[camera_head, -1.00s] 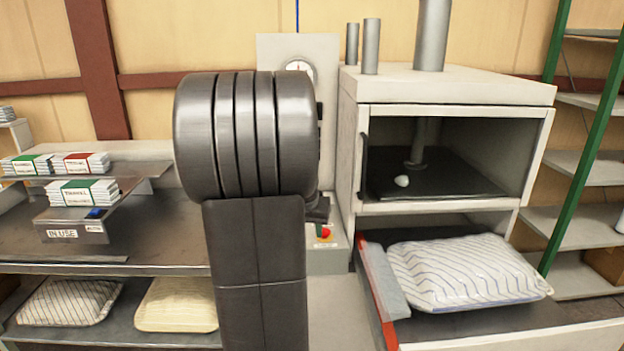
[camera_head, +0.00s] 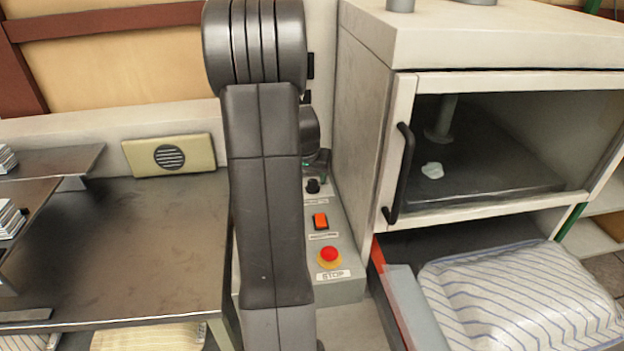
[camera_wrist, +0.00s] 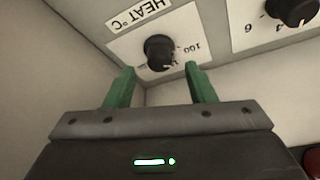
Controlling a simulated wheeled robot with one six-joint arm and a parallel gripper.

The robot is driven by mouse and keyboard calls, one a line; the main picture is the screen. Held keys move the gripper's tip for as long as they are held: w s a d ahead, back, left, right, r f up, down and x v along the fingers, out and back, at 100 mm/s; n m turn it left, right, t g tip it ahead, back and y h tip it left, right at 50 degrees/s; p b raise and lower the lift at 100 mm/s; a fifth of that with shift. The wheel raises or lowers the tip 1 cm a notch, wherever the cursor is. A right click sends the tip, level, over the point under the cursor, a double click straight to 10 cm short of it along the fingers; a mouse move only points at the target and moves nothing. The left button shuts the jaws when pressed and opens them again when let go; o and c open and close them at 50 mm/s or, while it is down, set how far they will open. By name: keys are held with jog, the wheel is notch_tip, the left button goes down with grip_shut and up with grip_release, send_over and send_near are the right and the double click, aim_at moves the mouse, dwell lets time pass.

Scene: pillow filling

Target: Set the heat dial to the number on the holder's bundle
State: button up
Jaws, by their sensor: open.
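In the wrist view the heat dial (camera_wrist: 158,52) is a black round knob on a white plate marked HEAT °C, which appears upside down. A figure 100 shows at its right; the other marks are too small or hidden to read. My gripper (camera_wrist: 160,68) has two green fingers, open and empty, with the tips just short of the dial and one to each side of it in the picture. In the head view my gripper (camera_head: 319,163) is mostly hidden behind my arm. At the left edge only ends of paper bundles (camera_head: 8,218) show; no number is readable.
A second black dial (camera_wrist: 292,10) is at the upper right of the wrist view. The panel below holds a small black knob (camera_head: 313,186), an orange switch (camera_head: 320,221) and a red stop button (camera_head: 330,254). The press cabinet (camera_head: 365,110) stands close on the right, its handle (camera_head: 398,175) sticking out.

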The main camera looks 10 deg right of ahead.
aim_at(313, 181)
jog(key=shift+w+d+f, duration=0.15)
jog(key=shift+w+f, duration=0.2)
jog(key=shift+f, duration=0.3)
jog(key=shift+x, duration=0.8)
jog(key=shift+s, duration=0.1)
jog(key=c, duration=1)
